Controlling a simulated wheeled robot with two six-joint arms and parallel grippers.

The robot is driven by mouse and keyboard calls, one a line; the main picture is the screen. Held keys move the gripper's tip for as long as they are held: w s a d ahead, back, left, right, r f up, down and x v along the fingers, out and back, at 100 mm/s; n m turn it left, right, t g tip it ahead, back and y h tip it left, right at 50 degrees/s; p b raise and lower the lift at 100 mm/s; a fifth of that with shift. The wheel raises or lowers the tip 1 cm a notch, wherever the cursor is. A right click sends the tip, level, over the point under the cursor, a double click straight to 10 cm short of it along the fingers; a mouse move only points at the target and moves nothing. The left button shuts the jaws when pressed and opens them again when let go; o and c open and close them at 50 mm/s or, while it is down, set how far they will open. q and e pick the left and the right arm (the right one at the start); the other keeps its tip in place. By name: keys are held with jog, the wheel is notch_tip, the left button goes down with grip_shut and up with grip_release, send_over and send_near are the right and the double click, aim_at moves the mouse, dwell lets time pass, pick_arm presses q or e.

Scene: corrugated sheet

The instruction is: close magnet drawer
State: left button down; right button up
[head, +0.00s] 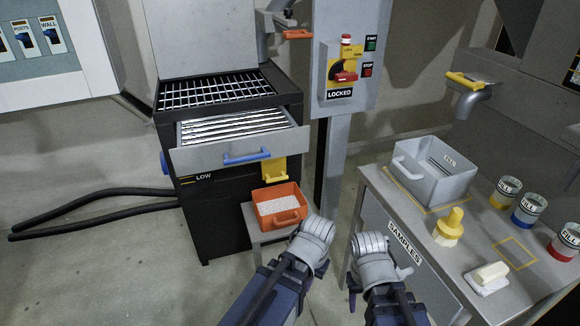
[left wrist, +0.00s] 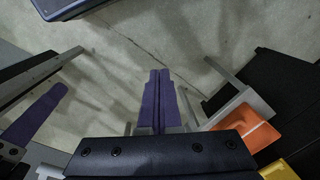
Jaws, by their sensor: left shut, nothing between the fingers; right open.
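The magnet drawer (head: 200,157) is pulled out from the front of the black separator housing (head: 215,215). Its bright bars show inside, and its blue handle (head: 247,157) is on the front face. My left gripper (left wrist: 156,100) is shut and empty, its purple fingers together in the left wrist view. My right gripper (head: 354,284) is open and empty at the bottom of the head view, its fingers mostly hidden behind its wrist. Both are low in front of the housing, apart from the drawer and handle.
An orange tray (head: 262,194) of pale granules sits on a small stand below the drawer. A yellow latch (head: 274,170) is beside it. A grey post carries the lockout panel (head: 345,75). A samples bench (head: 440,262) with a grey bin (head: 435,177) stands right. Black hoses lie left.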

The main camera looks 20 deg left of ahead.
pick_arm(q)
jog(key=w+a+n+t+y+b, duration=0.1)
jog(key=w+a+t+y+b, duration=0.2)
jog(key=w+a, duration=0.75)
jog(key=m+t+y, duration=0.6)
jog(key=m+t, duration=0.3)
jog(key=t, duration=0.3)
send_near(287, 144)
jog(key=x, duration=0.7)
jog(key=shift+p, duration=0.4)
pick_arm(e)
notch_tip(287, 144, down, 4)
jog(key=shift+r, duration=0.25)
